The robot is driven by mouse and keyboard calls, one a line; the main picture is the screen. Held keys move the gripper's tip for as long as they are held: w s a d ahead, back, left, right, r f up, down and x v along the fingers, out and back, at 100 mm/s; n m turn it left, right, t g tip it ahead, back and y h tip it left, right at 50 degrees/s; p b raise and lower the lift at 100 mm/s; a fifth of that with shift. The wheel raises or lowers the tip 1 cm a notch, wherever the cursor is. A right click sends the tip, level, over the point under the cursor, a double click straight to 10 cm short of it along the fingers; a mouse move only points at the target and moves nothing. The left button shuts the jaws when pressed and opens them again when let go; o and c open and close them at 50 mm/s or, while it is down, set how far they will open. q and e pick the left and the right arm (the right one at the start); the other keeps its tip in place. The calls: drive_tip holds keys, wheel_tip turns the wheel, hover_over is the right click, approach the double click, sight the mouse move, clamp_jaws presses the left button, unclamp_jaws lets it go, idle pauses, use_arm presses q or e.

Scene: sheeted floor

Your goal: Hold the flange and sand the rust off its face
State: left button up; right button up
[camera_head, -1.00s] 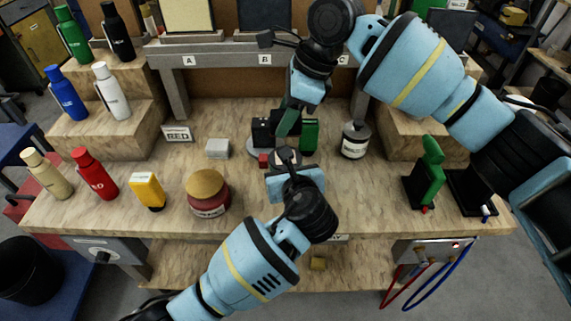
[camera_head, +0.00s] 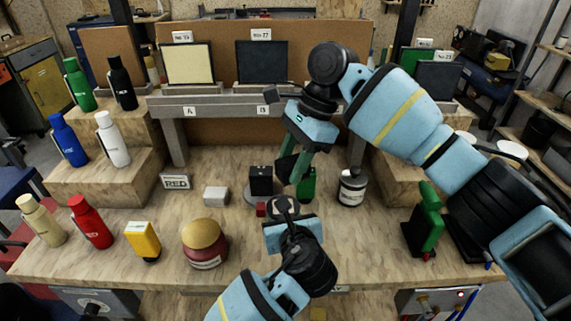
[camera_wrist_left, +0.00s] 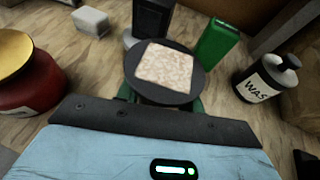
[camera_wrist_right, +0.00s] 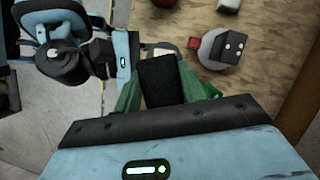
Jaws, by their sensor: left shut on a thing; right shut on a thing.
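My left gripper (camera_head: 284,212) is shut on the flange, a dark round disc (camera_wrist_left: 190,90) whose face points up in the left wrist view. A mottled pinkish-beige square patch (camera_wrist_left: 168,72) covers the middle of the face. My right gripper (camera_head: 303,170) is shut on a black block (camera_wrist_right: 160,82), above and close to the flange in the head view. In the right wrist view the block hides most of the flange. I cannot tell whether block and flange touch; the left wrist view shows no block on the face.
Behind the flange stand a black box on a grey disc (camera_head: 262,181), a green container (camera_wrist_left: 217,44) and a white black-capped bottle (camera_head: 352,190). A grey block (camera_head: 215,196), a gold-lidded red jar (camera_head: 204,245) and a yellow container (camera_head: 143,240) stand left. Several bottles line the far left.

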drive_tip(key=n, duration=0.2)
drive_tip(key=d+n+g+h, duration=0.1)
drive_tip(key=n, duration=0.1)
drive_tip(key=shift+s+d, duration=0.1)
drive_tip(key=shift+s, duration=0.15)
